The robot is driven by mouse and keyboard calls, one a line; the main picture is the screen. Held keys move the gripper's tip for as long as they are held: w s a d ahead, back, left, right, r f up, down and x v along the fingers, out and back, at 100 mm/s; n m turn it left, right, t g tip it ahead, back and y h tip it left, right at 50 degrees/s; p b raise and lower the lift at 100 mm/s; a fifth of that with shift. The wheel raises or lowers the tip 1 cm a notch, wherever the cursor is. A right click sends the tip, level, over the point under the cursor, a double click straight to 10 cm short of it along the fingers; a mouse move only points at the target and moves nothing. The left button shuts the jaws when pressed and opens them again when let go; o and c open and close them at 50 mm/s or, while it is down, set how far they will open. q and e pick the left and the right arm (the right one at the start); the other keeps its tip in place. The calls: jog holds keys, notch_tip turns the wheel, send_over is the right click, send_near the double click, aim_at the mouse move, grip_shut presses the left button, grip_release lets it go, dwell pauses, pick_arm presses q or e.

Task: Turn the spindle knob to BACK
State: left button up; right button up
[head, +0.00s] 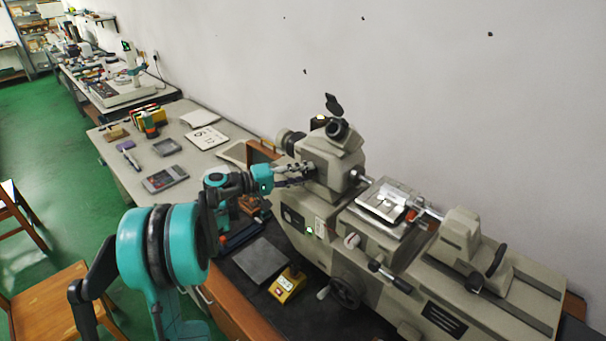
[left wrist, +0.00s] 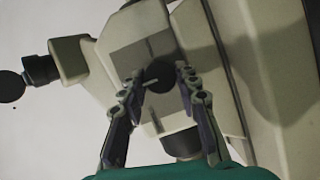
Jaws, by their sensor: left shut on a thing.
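The spindle knob (left wrist: 160,74) is a small dark round knob on a grey plate of the machine head, seen in the left wrist view. A pale mark shows at its lower left side. My left gripper (head: 306,171) reaches the front of the machine head (head: 328,160) in the head view. Its two fingers are shut on the knob, one on each side. In the head view the fingers hide the knob. No lettering for BACK is readable in either view. My right gripper is in neither view.
The grey bench machine (head: 375,240) fills the right, with a handwheel (head: 345,292) at its front. A yellow box (head: 287,284) and a dark grey plate (head: 262,262) lie before it. A calculator-like device (head: 165,180) lies on the bench to the left.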

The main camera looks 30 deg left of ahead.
pick_arm(q)
jog(key=o, duration=1.2)
jog(key=shift+c, duration=0.2)
jog(key=shift+r+m+p, duration=0.1)
jog(key=shift+m+p, duration=0.2)
jog(key=m+y+p, duration=0.1)
jog(key=m+p, duration=0.1)
jog(key=m+y+p, duration=0.2)
jog(key=m, duration=0.1)
jog(key=m+y+p, duration=0.2)
jog(key=m+p, duration=0.1)
jog(key=shift+s+d+r, duration=0.1)
jog(key=shift+d+r, duration=0.3)
jog(key=m+y+p, duration=0.1)
jog(key=m, duration=0.1)
jog(key=m+y+p, duration=0.1)
jog(key=m+y, duration=0.1)
jog(key=shift+d+f+t, duration=0.15)
jog(key=shift+d+t, duration=0.05)
jog(key=shift+t, duration=0.1)
jog(key=v, duration=0.7)
jog(key=s+d+f+n+g+y+b, duration=0.1)
jog(key=s+d+f+n+g+b, duration=0.2)
jog(key=s+d+f+b, duration=1)
jog(key=s+d+f+g, duration=0.2)
jog(key=s+d+f, duration=0.1)
jog(key=s, duration=0.2)
jog(key=shift+s+f+g+y, duration=0.25)
jog(key=shift+s+g+y, duration=0.1)
jog(key=shift+g+y, duration=0.05)
